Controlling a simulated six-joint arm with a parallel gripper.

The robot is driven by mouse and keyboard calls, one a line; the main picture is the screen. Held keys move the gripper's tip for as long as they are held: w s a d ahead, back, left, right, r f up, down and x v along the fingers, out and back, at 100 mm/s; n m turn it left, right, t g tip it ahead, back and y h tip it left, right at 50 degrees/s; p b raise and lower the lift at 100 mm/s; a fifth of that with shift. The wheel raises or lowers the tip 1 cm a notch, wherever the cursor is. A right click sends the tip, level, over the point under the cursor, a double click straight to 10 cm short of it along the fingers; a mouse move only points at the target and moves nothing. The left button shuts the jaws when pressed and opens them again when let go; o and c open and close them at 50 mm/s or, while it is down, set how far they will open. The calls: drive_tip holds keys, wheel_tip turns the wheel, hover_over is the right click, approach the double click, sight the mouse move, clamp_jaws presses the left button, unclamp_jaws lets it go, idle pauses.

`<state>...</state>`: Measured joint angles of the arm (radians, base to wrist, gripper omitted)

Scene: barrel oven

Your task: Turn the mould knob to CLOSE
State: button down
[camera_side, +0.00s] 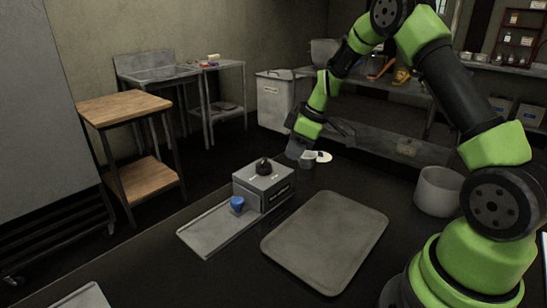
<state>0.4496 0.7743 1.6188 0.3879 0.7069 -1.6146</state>
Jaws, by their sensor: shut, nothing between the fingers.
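A grey box-shaped unit (258,188) stands on the dark worktop with a black knob (264,166) on its top. There are small pale marks near the knob, too small to read, so I cannot tell its setting. A blue piece (237,204) sits at the front of the unit, at the head of a flat metal plate (210,232). My gripper (294,154) is shut and empty. It points down to the right of the knob and appears apart from it. Its fingertips are dark and small in this view.
A large grey tray (328,243) lies right of the unit. A small grey cup (307,160) and a white disc (324,157) are close to my gripper. A pale round pot (438,190) stands at the right. Another tray edge (82,298) shows at the lower left.

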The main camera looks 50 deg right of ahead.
sight(268, 167)
drive_tip(key=x, duration=0.3)
drive_tip(key=shift+w+a, duration=0.15)
drive_tip(key=shift+w, duration=0.1)
drive_tip(key=shift+w+a, duration=0.3)
drive_tip(key=shift+w, duration=0.25)
drive_tip(key=shift+w+a, duration=0.3)
drive_tip(key=shift+w, duration=0.2)
drive_tip(key=shift+w+a, duration=0.25)
drive_tip(key=shift+w, duration=0.15)
